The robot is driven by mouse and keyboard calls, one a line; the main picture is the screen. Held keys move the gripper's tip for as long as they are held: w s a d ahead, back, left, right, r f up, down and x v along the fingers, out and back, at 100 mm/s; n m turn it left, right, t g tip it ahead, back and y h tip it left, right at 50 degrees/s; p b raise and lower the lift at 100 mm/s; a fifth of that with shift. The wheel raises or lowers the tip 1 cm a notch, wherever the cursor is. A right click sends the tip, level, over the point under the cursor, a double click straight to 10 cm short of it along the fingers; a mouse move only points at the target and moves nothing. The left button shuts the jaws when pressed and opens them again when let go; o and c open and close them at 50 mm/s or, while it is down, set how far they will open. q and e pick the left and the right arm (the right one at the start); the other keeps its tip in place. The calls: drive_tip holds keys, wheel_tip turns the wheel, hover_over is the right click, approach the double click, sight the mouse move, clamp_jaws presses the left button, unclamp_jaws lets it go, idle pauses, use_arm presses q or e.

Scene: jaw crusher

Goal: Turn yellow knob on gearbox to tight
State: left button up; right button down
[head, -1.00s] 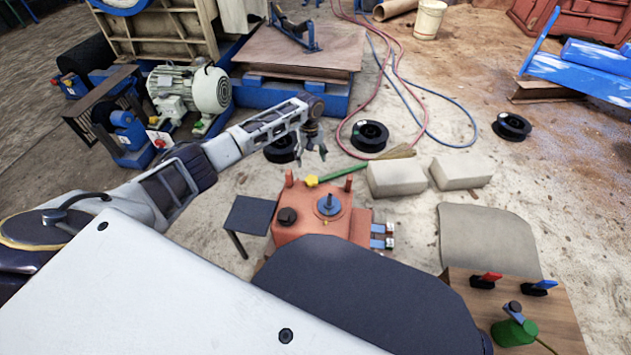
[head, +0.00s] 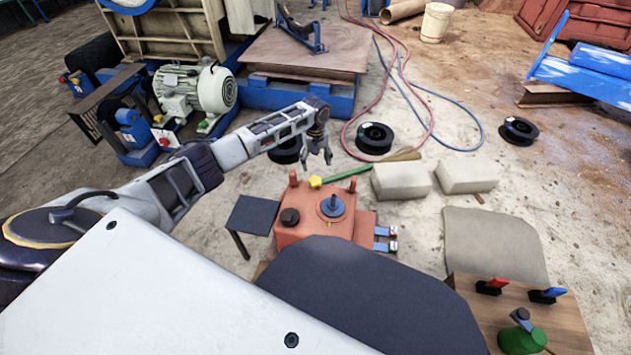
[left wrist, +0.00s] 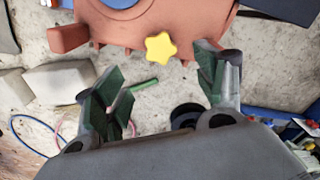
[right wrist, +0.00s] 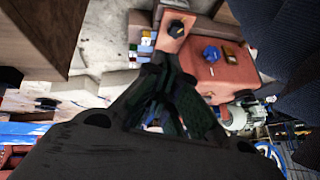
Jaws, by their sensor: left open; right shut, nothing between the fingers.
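The orange gearbox (head: 310,222) stands on the ground in the middle of the head view. The yellow star-shaped knob (head: 315,182) is on its far edge, between two upright orange posts. My left gripper (head: 318,157) is above and just beyond the knob, fingers pointing down. In the left wrist view the knob (left wrist: 160,48) lies between the open fingers (left wrist: 160,95), a little beyond their tips; the fingers look apart from it. My right gripper (right wrist: 170,80) is shut and empty in the right wrist view, with the gearbox (right wrist: 215,75) beyond it. It does not show in the head view.
Two pale blocks (head: 401,181) lie right of the gearbox. A dark small table (head: 251,214) stands to its left. A wooden stand (head: 525,315) with red and blue handles and a green part is at front right. Black spools (head: 374,138) and hoses lie behind.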

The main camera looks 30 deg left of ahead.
sight(316, 180)
use_arm(q)
wheel_tip(316, 180, down, 4)
drive_tip(key=shift+r+b, duration=0.2)
drive_tip(key=shift+b, duration=0.55)
drive_tip(key=shift+f+b, duration=1.95)
drive_tip(key=shift+f, duration=1.85)
use_arm(e)
wheel_tip(316, 180, down, 6)
drive_tip(key=a+t+y, duration=0.1)
drive_tip(key=shift+w+f, duration=0.25)
drive_tip(key=shift+w, duration=0.05)
drive_tip(key=shift+a, duration=0.1)
use_arm(q)
drive_tip(key=c, duration=1)
drive_tip(key=shift+c, duration=0.2)
use_arm(e)
drive_tip(key=shift+r, duration=0.2)
